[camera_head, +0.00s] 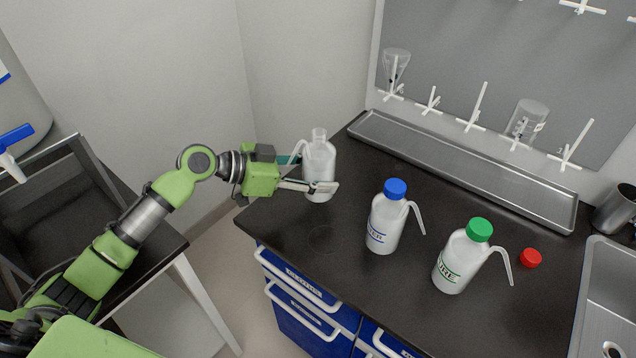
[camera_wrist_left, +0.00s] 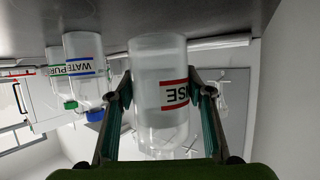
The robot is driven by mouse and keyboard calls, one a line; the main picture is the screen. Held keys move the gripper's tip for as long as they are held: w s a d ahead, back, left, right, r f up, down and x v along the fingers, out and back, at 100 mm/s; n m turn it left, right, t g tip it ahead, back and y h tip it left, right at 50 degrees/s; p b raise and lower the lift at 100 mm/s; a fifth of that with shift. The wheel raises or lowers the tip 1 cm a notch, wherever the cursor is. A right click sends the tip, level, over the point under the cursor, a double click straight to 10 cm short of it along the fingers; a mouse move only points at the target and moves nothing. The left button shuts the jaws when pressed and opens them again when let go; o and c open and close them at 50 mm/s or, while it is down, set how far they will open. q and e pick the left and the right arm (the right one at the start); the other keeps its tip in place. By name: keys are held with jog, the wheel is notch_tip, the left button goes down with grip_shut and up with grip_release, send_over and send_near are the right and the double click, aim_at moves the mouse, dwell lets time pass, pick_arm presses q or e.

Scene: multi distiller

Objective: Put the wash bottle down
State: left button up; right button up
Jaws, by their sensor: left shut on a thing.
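A white wash bottle (camera_head: 319,160) without a cap is between the fingers of my left gripper (camera_head: 312,174) at the left end of the dark counter. My left gripper is shut on it. In the left wrist view the bottle (camera_wrist_left: 160,75) shows a red label band, and the gripper fingers (camera_wrist_left: 160,115) sit on both sides of it. The bottle is upright. I cannot tell whether its base touches the counter. My right gripper is not in view.
A blue-capped bottle (camera_head: 384,222) and a green-capped bottle (camera_head: 462,262) stand on the counter (camera_head: 330,265). A red cap (camera_head: 530,258) lies right of them. A metal tray (camera_head: 460,160) runs along the back, and a sink (camera_head: 610,290) is at right.

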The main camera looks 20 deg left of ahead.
pick_arm(q)
jog(key=shift+w+f, duration=0.25)
jog(key=shift+f, duration=0.05)
notch_tip(320, 180, down, 2)
jog(key=shift+f+p, duration=0.1)
jog(key=shift+p, duration=0.45)
jog(key=shift+a+f, duration=0.1)
jog(key=shift+f, duration=0.2)
jog(key=shift+f, duration=0.15)
jog(key=o, duration=0.8)
jog(key=shift+s, duration=0.1)
jog(key=shift+o, duration=0.2)
